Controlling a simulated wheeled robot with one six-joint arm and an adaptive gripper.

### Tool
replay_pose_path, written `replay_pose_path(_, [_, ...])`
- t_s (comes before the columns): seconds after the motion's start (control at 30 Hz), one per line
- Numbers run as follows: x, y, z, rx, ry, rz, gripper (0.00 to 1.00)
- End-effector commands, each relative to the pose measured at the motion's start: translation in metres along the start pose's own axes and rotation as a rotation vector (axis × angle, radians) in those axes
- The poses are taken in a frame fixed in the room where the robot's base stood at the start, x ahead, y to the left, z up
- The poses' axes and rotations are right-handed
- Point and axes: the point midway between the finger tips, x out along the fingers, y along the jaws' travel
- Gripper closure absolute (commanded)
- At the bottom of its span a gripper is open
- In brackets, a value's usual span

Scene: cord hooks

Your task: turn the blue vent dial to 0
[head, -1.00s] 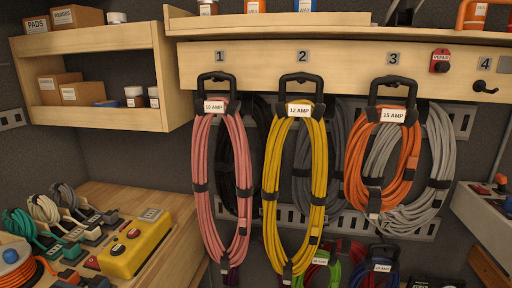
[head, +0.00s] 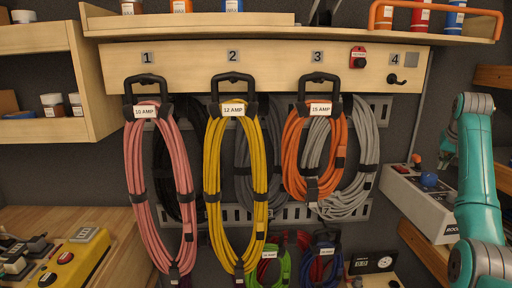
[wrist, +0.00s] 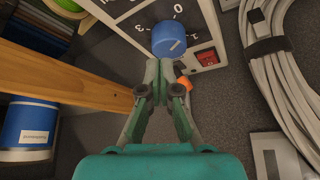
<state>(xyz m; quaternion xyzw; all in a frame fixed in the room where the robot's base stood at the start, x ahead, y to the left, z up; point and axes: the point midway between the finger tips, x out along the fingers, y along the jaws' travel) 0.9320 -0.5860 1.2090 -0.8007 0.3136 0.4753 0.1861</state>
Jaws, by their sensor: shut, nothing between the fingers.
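The blue vent dial (head: 429,180) sits on the sloped face of a pale grey box (head: 410,203) at the right of the head view. In the wrist view the dial (wrist: 168,40) has a short white mark on it and printed figures around it, with a 0 at its upper right. The mark does not appear to point at the 0. My gripper (wrist: 159,66) is shut and empty, its tips just below the dial in the wrist picture. I cannot tell whether they touch it. In the head view my teal arm stands right of the box.
A red switch (wrist: 207,58) and an orange knob (wrist: 185,84) are close to the dial. A grey cord coil (wrist: 275,70) hangs at the right of the wrist view. A wooden shelf edge (wrist: 60,80) and a blue-labelled can (wrist: 28,130) are on the left.

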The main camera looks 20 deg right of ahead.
Motion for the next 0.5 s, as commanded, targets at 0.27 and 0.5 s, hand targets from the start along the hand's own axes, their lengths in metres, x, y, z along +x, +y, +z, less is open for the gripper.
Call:
replay_pose_path(0.27, [-0.002,-0.004,-0.002,-0.001,0.001,-0.001,1.0])
replay_pose_path(0.5, [-0.005,-0.019,-0.006,0.0,0.0,0.0,1.0])
